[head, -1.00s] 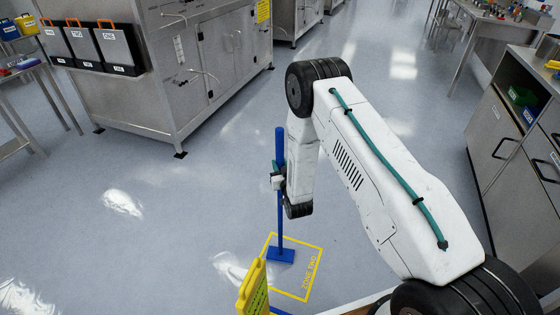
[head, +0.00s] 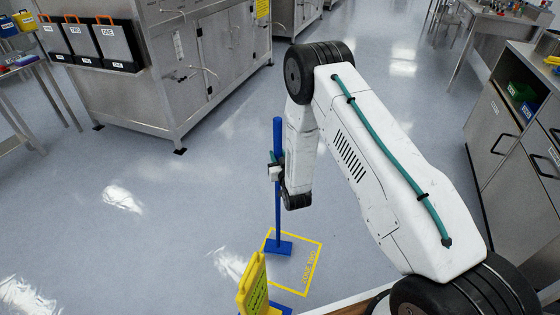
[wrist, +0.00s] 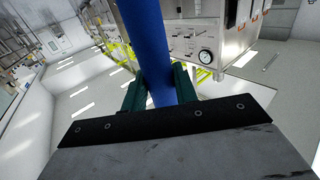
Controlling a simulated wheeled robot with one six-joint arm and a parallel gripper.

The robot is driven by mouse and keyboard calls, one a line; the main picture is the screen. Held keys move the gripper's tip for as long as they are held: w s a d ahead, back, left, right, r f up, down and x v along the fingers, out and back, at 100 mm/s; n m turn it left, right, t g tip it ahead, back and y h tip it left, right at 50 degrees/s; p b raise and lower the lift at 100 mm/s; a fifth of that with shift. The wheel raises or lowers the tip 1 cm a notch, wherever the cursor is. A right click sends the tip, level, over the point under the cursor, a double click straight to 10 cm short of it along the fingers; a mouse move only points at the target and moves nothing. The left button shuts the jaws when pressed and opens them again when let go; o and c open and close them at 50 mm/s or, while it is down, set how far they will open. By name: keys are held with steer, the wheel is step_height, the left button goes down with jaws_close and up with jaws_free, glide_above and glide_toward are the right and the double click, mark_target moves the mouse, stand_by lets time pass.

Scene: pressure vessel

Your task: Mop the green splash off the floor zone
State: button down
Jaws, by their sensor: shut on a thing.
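A mop with a blue handle (head: 278,205) stands nearly upright, its flat blue head (head: 279,248) at the floor inside the upper left part of the yellow-outlined zone (head: 316,268). My gripper (head: 276,172) is shut on the mop handle about midway up. In the wrist view my gripper's teal fingers (wrist: 160,90) flank the blue handle (wrist: 150,40). I cannot make out a green splash in the zone. The mop head covers part of the floor there, and the yellow sign hides the zone's lower left corner.
A yellow sign (head: 253,285) stands at the zone's lower left, with a blue piece at its foot. A steel cabinet (head: 185,85) stands behind left, and a steel bench (head: 510,150) at right. Open floor (head: 130,235) lies left of the zone.

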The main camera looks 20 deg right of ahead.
mark_target(281, 145)
steer(key=shift+d+r, duration=0.3)
steer(key=shift+d, duration=0.15)
steer(key=shift+r, duration=2.35)
